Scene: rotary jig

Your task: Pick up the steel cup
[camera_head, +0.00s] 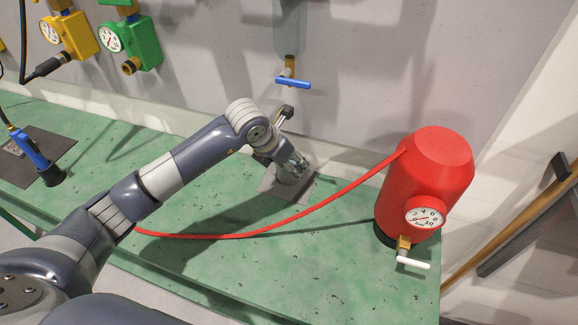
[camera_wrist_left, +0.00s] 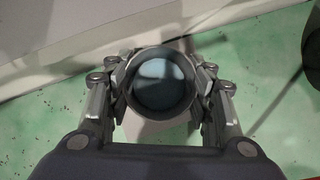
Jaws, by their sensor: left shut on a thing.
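The steel cup (camera_wrist_left: 160,84) is seen from above in the left wrist view, its round mouth facing the camera. It sits between the two fingers of my left gripper (camera_head: 291,165), which is shut on it from both sides. In the head view the gripper and wrist hide most of the cup, over a grey square plate (camera_head: 268,186) on the green bench. I cannot tell whether the cup touches the plate. My right gripper is not in view.
A red tank (camera_head: 428,175) with a gauge stands to the right; its red hose (camera_head: 330,197) curves across the green bench (camera_head: 225,265) in front of the gripper. A blue-handled tap (camera_head: 292,82) hangs on the wall behind. A blue tool (camera_head: 33,152) is at the left.

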